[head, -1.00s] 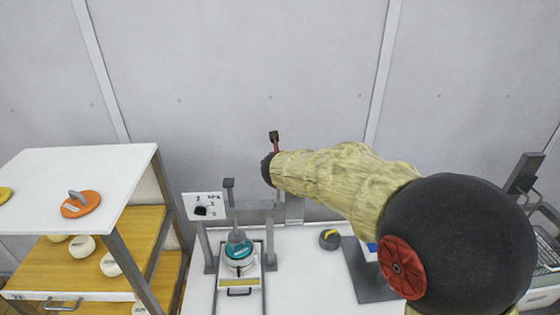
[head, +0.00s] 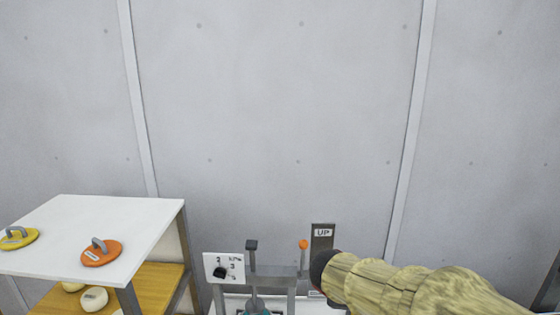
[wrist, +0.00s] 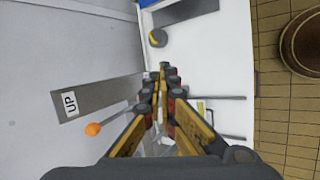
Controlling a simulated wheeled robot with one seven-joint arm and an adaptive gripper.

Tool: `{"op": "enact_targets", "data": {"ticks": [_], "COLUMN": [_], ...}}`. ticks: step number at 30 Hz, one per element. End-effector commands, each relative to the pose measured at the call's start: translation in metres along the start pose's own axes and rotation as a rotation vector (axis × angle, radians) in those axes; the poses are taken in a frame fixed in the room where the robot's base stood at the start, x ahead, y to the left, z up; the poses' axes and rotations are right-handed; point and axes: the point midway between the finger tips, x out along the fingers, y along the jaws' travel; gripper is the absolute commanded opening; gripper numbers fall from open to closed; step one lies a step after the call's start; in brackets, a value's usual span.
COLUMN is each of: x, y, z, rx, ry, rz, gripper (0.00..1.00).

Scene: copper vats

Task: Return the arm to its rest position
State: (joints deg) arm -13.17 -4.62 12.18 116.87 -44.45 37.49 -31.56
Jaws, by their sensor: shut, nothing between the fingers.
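My arm (head: 430,288) reaches in from the lower right of the head view, its yellowish sleeve ending in a dark rounded joint. The gripper itself does not show clearly there. In the wrist view my gripper (wrist: 165,72) points away from the camera over the white worktop (wrist: 205,55). Its yellow and dark fingers are together with nothing between them. A lever with an orange knob (wrist: 93,129) and a plate marked UP (wrist: 70,103) are to its left. They also show in the head view, as the orange knob (head: 303,244) and the UP plate (head: 322,238), just left of my arm.
A white-topped shelf (head: 65,225) stands at the left, with orange (head: 101,253) and yellow (head: 20,238) handled discs on it. A round vat (wrist: 303,45) stands on the tiled floor. The wall (head: 280,100) is clear.

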Motion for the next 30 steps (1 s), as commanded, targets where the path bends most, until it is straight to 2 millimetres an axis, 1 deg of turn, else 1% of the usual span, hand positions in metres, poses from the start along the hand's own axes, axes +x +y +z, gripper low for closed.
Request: {"op": "enact_targets", "data": {"ticks": [1, 2, 3, 5, 6, 8, 9, 12, 14, 15, 19, 21, 24, 27, 30], "x": [0.008, 0.007, 0.007, 0.005, 0.005, 0.004, 0.004, 0.005, 0.006, 0.007, 0.013, 0.017, 0.026, 0.035, 0.041], "y": [-0.033, -0.049, -0.07, -0.101, -0.12, -0.147, -0.165, -0.206, -0.228, -0.243, -0.283, -0.301, -0.322, -0.336, -0.343], "z": [0.01, 0.015, 0.021, 0.028, 0.031, 0.035, 0.036, 0.038, 0.037, 0.037, 0.033, 0.032, 0.031, 0.033, 0.037], "rx": [0.146, 0.233, 0.343, 0.496, 0.589, 0.718, 0.795, 0.967, 1.052, 1.103, 1.229, 1.274, 1.325, 1.358, 1.381], "ry": [-0.003, -0.004, -0.006, -0.009, -0.011, -0.011, -0.011, -0.005, 0.002, 0.008, 0.04, 0.066, 0.106, 0.141, 0.169], "rz": [-0.041, -0.066, -0.1, -0.148, -0.178, -0.219, -0.245, -0.303, -0.334, -0.353, -0.397, -0.407, -0.404, -0.376, -0.341], "gripper": [0.0, 0.0, 0.0, 0.0, 0.0, 0.0, 0.0, 0.0, 0.0, 0.0, 0.0, 0.0, 0.0, 0.0, 0.0]}}
